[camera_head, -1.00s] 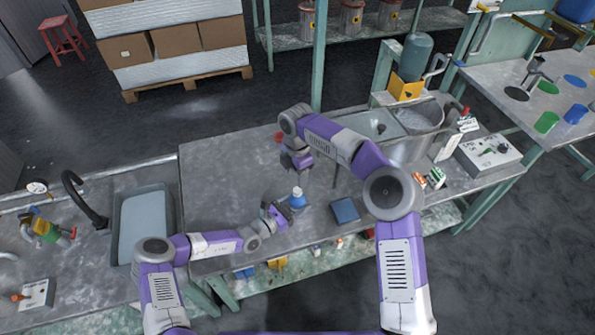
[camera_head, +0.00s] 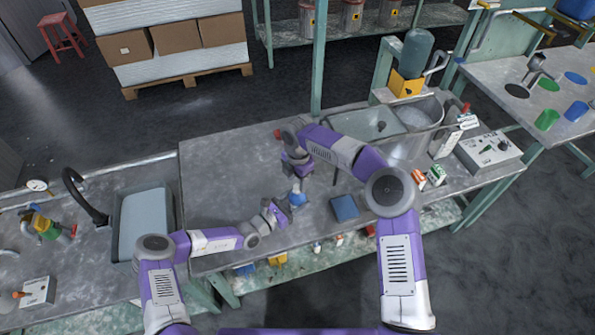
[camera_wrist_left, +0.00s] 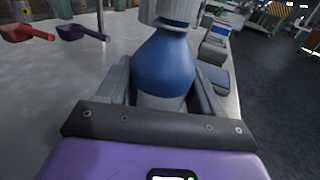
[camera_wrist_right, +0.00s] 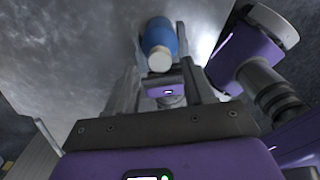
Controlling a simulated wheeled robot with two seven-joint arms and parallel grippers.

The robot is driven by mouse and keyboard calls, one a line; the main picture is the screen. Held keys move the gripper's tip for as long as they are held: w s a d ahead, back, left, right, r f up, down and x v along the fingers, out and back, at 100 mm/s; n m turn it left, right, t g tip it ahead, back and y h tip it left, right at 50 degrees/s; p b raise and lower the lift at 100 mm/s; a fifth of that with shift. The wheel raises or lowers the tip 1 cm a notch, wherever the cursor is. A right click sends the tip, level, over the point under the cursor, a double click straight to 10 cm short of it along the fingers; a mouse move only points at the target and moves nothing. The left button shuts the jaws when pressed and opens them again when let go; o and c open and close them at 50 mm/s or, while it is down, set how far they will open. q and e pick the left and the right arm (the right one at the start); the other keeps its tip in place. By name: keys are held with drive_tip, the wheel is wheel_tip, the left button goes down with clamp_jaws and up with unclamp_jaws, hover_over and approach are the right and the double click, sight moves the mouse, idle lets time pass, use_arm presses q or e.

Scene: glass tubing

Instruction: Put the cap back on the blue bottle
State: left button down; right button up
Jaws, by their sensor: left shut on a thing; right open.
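The blue bottle (camera_head: 297,198) stands upright near the front of the middle table. My left gripper (camera_head: 281,209) is shut around its body from the left. My right gripper (camera_head: 297,176) is open, just above the bottle. In the right wrist view the white top (camera_wrist_right: 160,61) of the bottle (camera_wrist_right: 159,38) shows between the spread fingers.
A dark blue box (camera_head: 344,208) lies right of the bottle. Red-and-white small boxes (camera_head: 436,175) and a control box (camera_head: 489,151) stand further right. A red scoop (camera_wrist_left: 25,33) and a purple scoop (camera_wrist_left: 82,33) lie beyond the bottle. The table's left part is clear.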

drive_tip(key=shift+f, duration=1.4)
drive_tip(key=shift+c, duration=0.2)
clamp_jaws()
